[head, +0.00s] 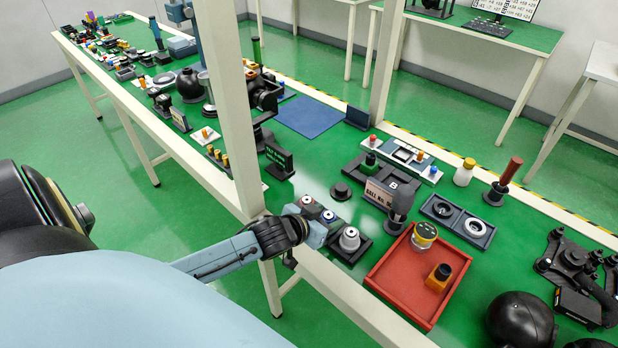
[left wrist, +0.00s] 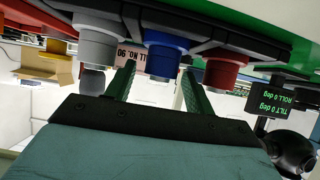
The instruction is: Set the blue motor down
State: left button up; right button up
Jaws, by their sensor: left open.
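The blue motor (head: 328,215) stands in a dark holder between a red motor (head: 307,201) and a grey motor (head: 349,239). My left gripper (head: 316,231) is beside this row, on its near side. The left wrist view is upside down; there the blue motor (left wrist: 168,58) appears between the tips of my open left gripper (left wrist: 160,72), with the grey motor (left wrist: 98,45) and the red motor (left wrist: 224,72) on either side. I cannot tell whether a finger touches it. The blue motor's base is hidden by the holder. My right gripper is not in view.
A sign and a dark post (head: 398,205) stand behind. A pale frame post (head: 228,100) rises left of my gripper.

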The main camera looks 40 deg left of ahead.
pick_arm(q)
jog(key=p+v, duration=0.1)
jog(key=v, duration=0.8)
